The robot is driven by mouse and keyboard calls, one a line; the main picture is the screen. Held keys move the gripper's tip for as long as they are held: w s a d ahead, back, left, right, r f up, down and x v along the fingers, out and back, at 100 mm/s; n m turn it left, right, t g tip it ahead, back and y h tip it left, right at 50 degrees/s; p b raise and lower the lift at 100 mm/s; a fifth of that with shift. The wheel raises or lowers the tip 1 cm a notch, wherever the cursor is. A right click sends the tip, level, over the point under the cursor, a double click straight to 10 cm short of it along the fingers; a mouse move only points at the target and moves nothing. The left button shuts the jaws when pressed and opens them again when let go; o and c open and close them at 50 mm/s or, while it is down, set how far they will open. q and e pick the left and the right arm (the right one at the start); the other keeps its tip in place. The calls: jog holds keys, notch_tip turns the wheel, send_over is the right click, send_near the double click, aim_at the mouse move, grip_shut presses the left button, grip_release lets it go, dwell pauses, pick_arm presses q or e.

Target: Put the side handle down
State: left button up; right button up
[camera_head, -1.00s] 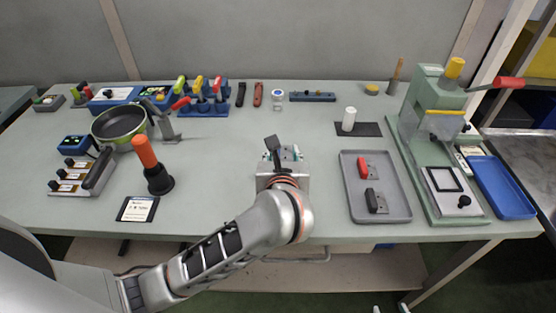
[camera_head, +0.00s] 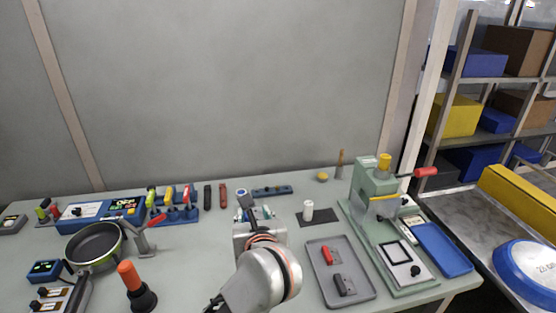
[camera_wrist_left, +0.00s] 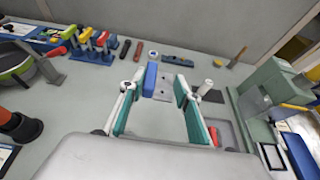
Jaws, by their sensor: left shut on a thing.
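My left gripper (camera_head: 256,213) is above the table, left of the grey tray. In the left wrist view its teal-padded fingers (camera_wrist_left: 157,100) are on either side of a blue side handle (camera_wrist_left: 151,76) with a grey mounting plate (camera_wrist_left: 163,86). The handle looks dark in the head view (camera_head: 246,202) and is partly hidden by the gripper. The grey tray (camera_head: 313,270) holds a red handle (camera_head: 327,254) and a black handle (camera_head: 344,285). My right gripper is not in view.
A white cylinder (camera_head: 308,208) stands on a dark mat (camera_head: 328,218). The green press (camera_head: 368,185) stands right of the tray, beside a blue tray (camera_head: 443,250). A pan (camera_head: 95,246) and an orange-handled tool (camera_head: 130,277) stand at left. The table left of my gripper has free room.

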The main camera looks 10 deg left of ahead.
pick_arm(q)
jog(key=s+a+n+g+y, duration=0.1)
jog(key=s+a+n+y, duration=0.1)
jog(key=s+a, duration=0.8)
jog(key=a, duration=0.2)
jog(key=shift+s+a+y, duration=0.2)
jog(key=shift+a+y, duration=0.1)
